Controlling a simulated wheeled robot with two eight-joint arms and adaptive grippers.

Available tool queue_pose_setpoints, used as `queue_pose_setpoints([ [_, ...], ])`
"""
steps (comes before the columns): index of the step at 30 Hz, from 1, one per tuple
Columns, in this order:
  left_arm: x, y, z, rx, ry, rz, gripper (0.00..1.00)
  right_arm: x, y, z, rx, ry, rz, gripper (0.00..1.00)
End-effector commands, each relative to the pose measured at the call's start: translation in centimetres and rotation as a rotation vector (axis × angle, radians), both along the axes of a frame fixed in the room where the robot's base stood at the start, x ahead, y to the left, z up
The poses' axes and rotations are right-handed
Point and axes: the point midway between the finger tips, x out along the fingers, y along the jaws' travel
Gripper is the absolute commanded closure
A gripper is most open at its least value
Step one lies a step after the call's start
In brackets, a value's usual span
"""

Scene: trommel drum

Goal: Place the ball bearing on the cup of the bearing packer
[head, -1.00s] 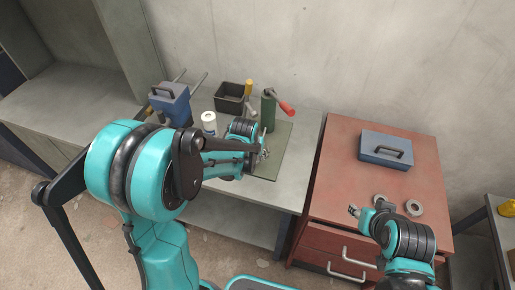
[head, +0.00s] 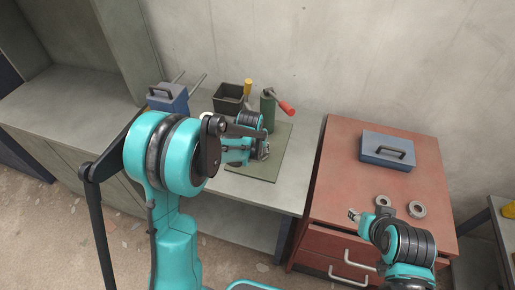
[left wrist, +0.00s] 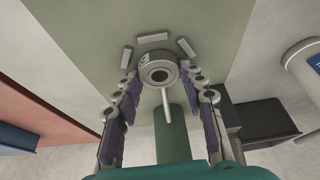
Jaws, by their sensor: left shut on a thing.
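The ball bearing (left wrist: 158,69), a grey metal ring with a dark hole, sits between the fingertips of my left gripper (left wrist: 160,82) in the left wrist view. In the head view my left gripper (head: 264,153) is low over the green mat, in front of the bearing packer (head: 267,110), a green post with a red handle. Several short pale blocks (left wrist: 152,38) surround the bearing, and a pale rod (left wrist: 166,106) shows below it. I cannot tell whether the bearing touches the cup. My right gripper (head: 355,215) is above the red cabinet; its jaw state is unclear.
The green mat (head: 268,166) lies on the grey workbench (head: 306,150). A black bin (head: 229,96), a yellow-topped item (head: 248,86) and a blue toolbox (head: 168,96) stand behind. The red cabinet (head: 340,150) carries another blue box (head: 387,150) and two metal rings (head: 417,209).

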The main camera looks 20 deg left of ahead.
Motion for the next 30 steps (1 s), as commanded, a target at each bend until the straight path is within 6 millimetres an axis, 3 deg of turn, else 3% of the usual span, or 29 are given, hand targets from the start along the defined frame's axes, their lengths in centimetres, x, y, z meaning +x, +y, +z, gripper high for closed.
queue_pose_setpoints([
  [2, 0.0, 0.0, -0.4, 0.000, 0.000, 0.000, 0.90, 0.0, 0.0, -0.4, 0.000, 0.000, 0.000, 0.60],
  [3, 0.0, 0.0, -0.3, 0.000, 0.000, 0.000, 0.52, 0.0, 0.0, -0.3, 0.000, 0.000, 0.000, 0.60],
  [5, 0.0, 0.0, -0.3, 0.000, 0.000, 0.000, 0.39, 0.0, 0.0, -0.3, 0.000, 0.000, 0.000, 0.60],
  [17, 0.0, 0.0, 0.2, 0.000, 0.000, 0.000, 0.39, 0.0, 0.0, 0.2, 0.000, 0.000, 0.000, 0.60],
  [20, -0.5, 0.0, 1.4, 0.000, 0.000, 0.000, 0.39, 0.0, 0.0, 0.6, 0.000, 0.000, 0.000, 0.60],
  [30, -3.4, -0.1, 8.3, 0.000, 0.000, 0.000, 0.39, 0.0, 0.0, 2.9, 0.000, 0.000, 0.000, 0.60],
])
